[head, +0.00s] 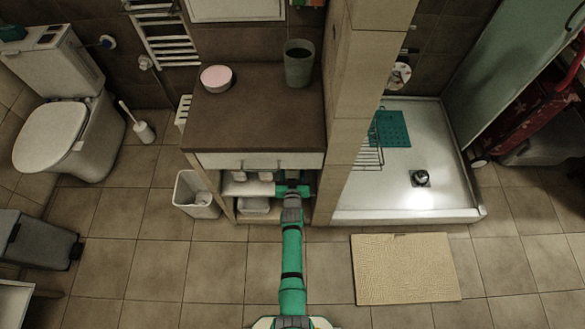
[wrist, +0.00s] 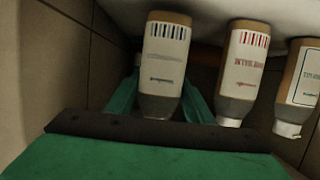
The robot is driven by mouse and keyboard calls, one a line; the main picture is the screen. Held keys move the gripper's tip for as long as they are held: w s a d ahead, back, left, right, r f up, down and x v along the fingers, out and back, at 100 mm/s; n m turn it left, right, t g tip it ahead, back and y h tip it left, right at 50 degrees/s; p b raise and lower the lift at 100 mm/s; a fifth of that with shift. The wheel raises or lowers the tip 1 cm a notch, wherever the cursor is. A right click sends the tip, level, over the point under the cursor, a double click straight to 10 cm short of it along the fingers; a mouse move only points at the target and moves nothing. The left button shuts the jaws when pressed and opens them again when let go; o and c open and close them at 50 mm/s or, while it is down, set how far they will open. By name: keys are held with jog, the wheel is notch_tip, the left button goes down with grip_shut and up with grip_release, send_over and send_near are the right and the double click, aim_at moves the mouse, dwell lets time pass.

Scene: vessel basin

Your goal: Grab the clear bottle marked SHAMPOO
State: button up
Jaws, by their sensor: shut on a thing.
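My gripper (wrist: 163,100) is shut on a bottle (wrist: 165,50), with a green finger on each side of it in the wrist view. This bottle has a white label with blue bars, a brownish part at the top of the picture and a greyish part below. Its lettering is too small to read, so I cannot confirm the word SHAMPOO. In the head view my gripper (head: 292,190) reaches into the open shelf of the cabinet, and the held bottle cannot be made out there.
Two similar bottles stand to the right in the wrist view, one with red bars (wrist: 242,65) and one at the edge (wrist: 300,85). The cabinet (head: 258,110) has a drawer above the shelf. A bin (head: 195,195) stands left; a mat (head: 404,269) lies right.

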jog(key=shift+r, duration=1)
jog(key=shift+r, duration=0.3)
